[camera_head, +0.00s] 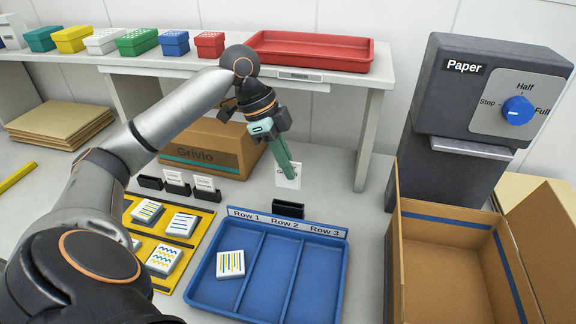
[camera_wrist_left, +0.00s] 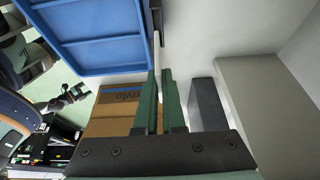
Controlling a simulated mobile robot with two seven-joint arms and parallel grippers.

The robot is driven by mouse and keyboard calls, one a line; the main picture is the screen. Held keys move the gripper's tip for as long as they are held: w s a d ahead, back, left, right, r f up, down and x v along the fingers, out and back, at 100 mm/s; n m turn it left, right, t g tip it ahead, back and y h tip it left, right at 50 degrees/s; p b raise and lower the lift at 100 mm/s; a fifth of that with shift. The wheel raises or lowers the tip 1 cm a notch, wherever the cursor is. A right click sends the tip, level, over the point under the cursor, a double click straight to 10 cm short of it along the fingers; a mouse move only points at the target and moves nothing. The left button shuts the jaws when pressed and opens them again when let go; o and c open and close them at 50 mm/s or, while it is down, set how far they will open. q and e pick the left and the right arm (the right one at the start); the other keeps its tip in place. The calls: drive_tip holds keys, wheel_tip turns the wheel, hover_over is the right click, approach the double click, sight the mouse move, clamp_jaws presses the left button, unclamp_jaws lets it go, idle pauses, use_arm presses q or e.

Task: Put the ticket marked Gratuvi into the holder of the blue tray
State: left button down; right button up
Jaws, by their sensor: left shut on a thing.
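My left gripper (camera_head: 287,172) is shut on a small white ticket (camera_head: 289,181). Its print is partly covered by the fingers; only a leading "G" shows. In the left wrist view the ticket (camera_wrist_left: 158,52) is nearly edge-on between the green fingers (camera_wrist_left: 159,85). The blue tray (camera_head: 265,226) has three compartments marked Row 1, Row 2 and Row 3. Its black holder (camera_head: 289,209) stands behind the tray's back rim, just below the ticket in the head view. What seems to be my right gripper (camera_wrist_left: 78,92) shows small in the left wrist view; its jaws are unclear.
A striped box (camera_head: 231,263) lies in Row 1. Several boxes lie on a yellow tray (camera_head: 196,245) at left. Black holders, two with tickets (camera_head: 204,183), stand behind it. A Grivio carton (camera_head: 205,150) is behind. An open carton (camera_head: 450,255) and Paper machine (camera_head: 470,130) stand right.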

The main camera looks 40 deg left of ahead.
sight(292, 189)
use_arm(q)
drive_tip(key=shift+f+b, duration=1.7)
drive_tip(key=shift+b, duration=0.4)
drive_tip(key=shift+f+b, duration=0.3)
drive_tip(key=shift+b, duration=0.05)
drive_tip(key=shift+f+b, duration=0.2)
drive_tip(key=shift+b, duration=0.1)
drive_tip(key=shift+r+p, duration=0.1)
drive_tip(key=shift+p, duration=0.35)
use_arm(e)
drive_tip(key=f, duration=0.1)
drive_tip(key=w+a+f, duration=0.1)
drive_tip(key=f, duration=0.1)
drive_tip(key=shift+w+a+f, duration=0.1)
drive_tip(key=shift+w+a, duration=0.1)
drive_tip(key=shift+a, duration=0.05)
drive_tip(key=shift+s+d+f, duration=0.15)
drive_tip(key=shift+s+f, duration=0.05)
drive_tip(key=shift+s, duration=0.15)
use_arm(q)
drive_tip(key=shift+p, duration=0.5)
use_arm(e)
drive_tip(key=shift+r, duration=0.45)
use_arm(q)
drive_tip(key=shift+f, duration=0.25)
use_arm(e)
drive_tip(key=shift+w+r, duration=0.1)
drive_tip(key=shift+w, duration=0.15)
